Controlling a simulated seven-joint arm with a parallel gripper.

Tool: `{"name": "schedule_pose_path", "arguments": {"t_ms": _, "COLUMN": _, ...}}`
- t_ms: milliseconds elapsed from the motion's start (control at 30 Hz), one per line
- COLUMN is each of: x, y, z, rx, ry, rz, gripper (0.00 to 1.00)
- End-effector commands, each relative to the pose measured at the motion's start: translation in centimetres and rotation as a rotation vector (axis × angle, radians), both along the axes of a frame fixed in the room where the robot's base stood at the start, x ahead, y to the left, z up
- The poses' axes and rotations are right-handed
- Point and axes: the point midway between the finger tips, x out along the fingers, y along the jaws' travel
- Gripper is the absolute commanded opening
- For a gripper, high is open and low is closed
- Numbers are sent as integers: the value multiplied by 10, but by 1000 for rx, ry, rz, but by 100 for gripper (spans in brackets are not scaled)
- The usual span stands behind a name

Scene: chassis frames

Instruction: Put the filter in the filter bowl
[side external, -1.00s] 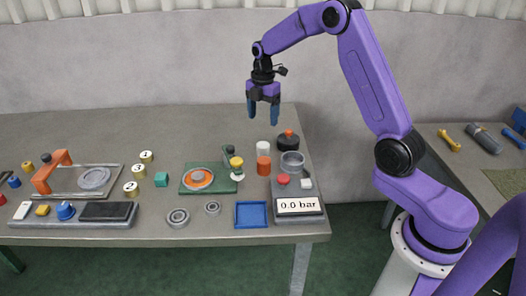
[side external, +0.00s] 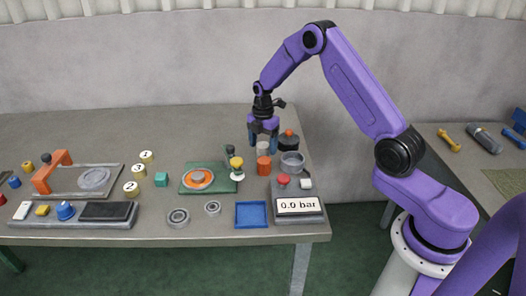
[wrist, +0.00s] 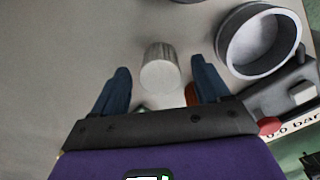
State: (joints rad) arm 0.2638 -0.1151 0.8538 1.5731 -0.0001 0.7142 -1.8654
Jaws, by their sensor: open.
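The filter, a pale grey-white cylinder, stands upright on the table. In the wrist view the filter (wrist: 160,70) shows between and slightly beyond my two blue fingers, with a gap on each side. In the side view the filter (side external: 263,148) is partly hidden by the fingers. My gripper (side external: 263,142) is open and points down around or just above it; its exact height is unclear. My gripper (wrist: 160,75) holds nothing. The filter bowl (side external: 292,165), a round grey open cup, stands right of the filter on the pressure unit. In the wrist view the bowl (wrist: 262,70) looks empty.
An orange cylinder (side external: 264,166) stands close in front of the filter. A black jar with an orange knob (side external: 288,142) stands just behind the bowl. The pressure unit has a red button (side external: 283,179) and a "0.0 bar" display (side external: 299,206). A yellow-topped piece (side external: 237,168) stands to the left.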

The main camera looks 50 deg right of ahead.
Motion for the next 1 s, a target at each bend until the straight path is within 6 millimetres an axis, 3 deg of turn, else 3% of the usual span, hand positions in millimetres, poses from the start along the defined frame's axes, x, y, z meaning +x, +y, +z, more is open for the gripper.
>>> {"name": "schedule_pose_path", "arguments": {"t_ms": 200, "x": 0, "y": 0, "z": -1, "rx": 0, "ry": 0, "rz": 0, "gripper": 76}}
{"name": "schedule_pose_path", "arguments": {"t_ms": 267, "x": 0, "y": 0, "z": -1, "rx": 0, "ry": 0, "rz": 0, "gripper": 59}}
{"name": "schedule_pose_path", "arguments": {"t_ms": 400, "x": 0, "y": 0, "z": -1, "rx": 0, "ry": 0, "rz": 0, "gripper": 14}}
{"name": "schedule_pose_path", "arguments": {"t_ms": 467, "x": 0, "y": 0, "z": -1, "rx": 0, "ry": 0, "rz": 0, "gripper": 14}}
{"name": "schedule_pose_path", "arguments": {"t_ms": 500, "x": 0, "y": 0, "z": -1, "rx": 0, "ry": 0, "rz": 0, "gripper": 9}}
{"name": "schedule_pose_path", "arguments": {"t_ms": 767, "x": 0, "y": 0, "z": 2, "rx": 0, "ry": -1, "rz": 0, "gripper": 9}}
{"name": "schedule_pose_path", "arguments": {"t_ms": 1000, "x": 1, "y": 0, "z": 23, "rx": -1, "ry": -3, "rz": 0, "gripper": 9}}
